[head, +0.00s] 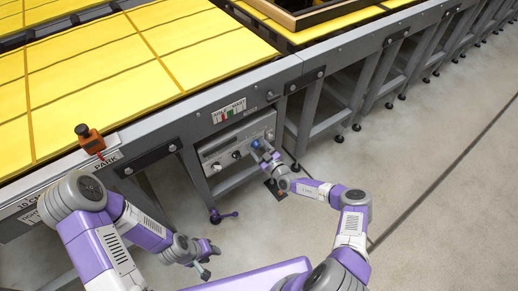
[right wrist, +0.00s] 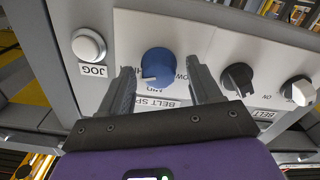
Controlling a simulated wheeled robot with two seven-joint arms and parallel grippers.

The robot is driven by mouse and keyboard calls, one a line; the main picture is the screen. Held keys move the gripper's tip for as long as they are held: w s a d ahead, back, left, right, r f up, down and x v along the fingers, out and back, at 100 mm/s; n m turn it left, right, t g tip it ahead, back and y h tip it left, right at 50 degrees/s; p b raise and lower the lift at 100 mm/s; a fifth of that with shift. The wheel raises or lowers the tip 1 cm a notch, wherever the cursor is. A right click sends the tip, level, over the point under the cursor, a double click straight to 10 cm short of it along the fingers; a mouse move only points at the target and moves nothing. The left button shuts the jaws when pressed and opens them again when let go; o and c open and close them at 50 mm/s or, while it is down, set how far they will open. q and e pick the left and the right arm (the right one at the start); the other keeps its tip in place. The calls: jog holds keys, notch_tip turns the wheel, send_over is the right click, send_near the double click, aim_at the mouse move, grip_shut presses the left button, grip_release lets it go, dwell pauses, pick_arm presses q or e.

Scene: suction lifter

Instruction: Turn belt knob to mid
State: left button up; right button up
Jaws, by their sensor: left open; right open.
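In the head view my right gripper (head: 262,152) is at the panel's right end. My left gripper (head: 205,266) is open and empty, low in front of the frame.
A white JOG button (right wrist: 89,45), a black switch (right wrist: 237,77) and a white knob (right wrist: 298,90) flank the belt knob.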

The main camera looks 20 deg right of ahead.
jog(key=c, duration=0.9)
jog(key=shift+c, duration=0.2)
jog(key=shift+n, duration=0.3)
jog(key=n+p, duration=0.1)
jog(key=n, duration=0.1)
jog(key=shift+n, duration=0.4)
jog(key=n+p, duration=0.1)
jog(key=n, duration=0.2)
jog(key=shift+n, duration=0.4)
jog(key=n+p, duration=0.1)
jog(key=n, duration=0.2)
jog(key=shift+a, duration=0.1)
jog(key=shift+f+n+p, duration=0.15)
jog(key=shift+n+p, duration=0.4)
jog(key=shift+n, duration=1.15)
